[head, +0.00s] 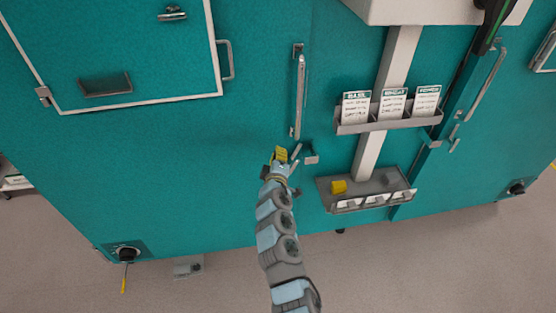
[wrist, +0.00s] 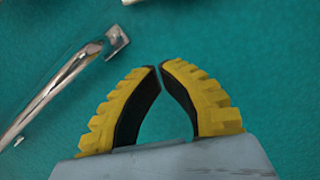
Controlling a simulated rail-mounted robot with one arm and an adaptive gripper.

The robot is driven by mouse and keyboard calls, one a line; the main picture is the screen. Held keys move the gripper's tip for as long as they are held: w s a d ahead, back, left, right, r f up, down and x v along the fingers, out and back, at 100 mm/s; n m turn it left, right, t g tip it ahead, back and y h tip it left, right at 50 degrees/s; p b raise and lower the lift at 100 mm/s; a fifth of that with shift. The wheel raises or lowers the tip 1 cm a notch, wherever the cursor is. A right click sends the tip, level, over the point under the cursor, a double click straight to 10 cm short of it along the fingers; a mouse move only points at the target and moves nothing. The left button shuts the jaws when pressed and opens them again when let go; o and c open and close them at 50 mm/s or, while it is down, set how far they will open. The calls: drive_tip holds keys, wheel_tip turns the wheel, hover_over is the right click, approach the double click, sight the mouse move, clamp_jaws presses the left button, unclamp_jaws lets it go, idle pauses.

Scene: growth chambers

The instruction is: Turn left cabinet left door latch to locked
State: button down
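The teal cabinet door carries a long vertical handle (head: 299,97). A small metal latch lever (head: 296,152) sits just below that handle, tilted, beside a small metal bracket (head: 311,158). My gripper (head: 280,152) is in front of the door, just left of the lever, with its yellow fingers pointing up in the picture. In the wrist view my gripper (wrist: 160,67) has its fingertips together or nearly so, with nothing between them. A shiny metal bar (wrist: 65,88) lies left of the fingers, apart from them; I cannot tell whether it is the latch or the handle.
The teal surface left of my gripper is mostly clear.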

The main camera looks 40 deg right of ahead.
sight(289, 143)
drive_tip(key=shift+b+x, duration=0.7)
drive_tip(key=shift+x, duration=1.5)
drive_tip(key=shift+s+d+f, duration=0.4)
drive_tip(key=shift+s+d, duration=0.1)
drive_tip(key=shift+d, duration=0.3)
drive_tip(key=shift+s+d+f, duration=0.4)
drive_tip(key=shift+s+d, duration=0.05)
drive_tip(key=shift+d, duration=0.35)
drive_tip(key=shift+a+r+p, duration=0.1)
drive_tip(key=shift+r+p, duration=0.05)
drive_tip(key=shift+p, duration=0.35)
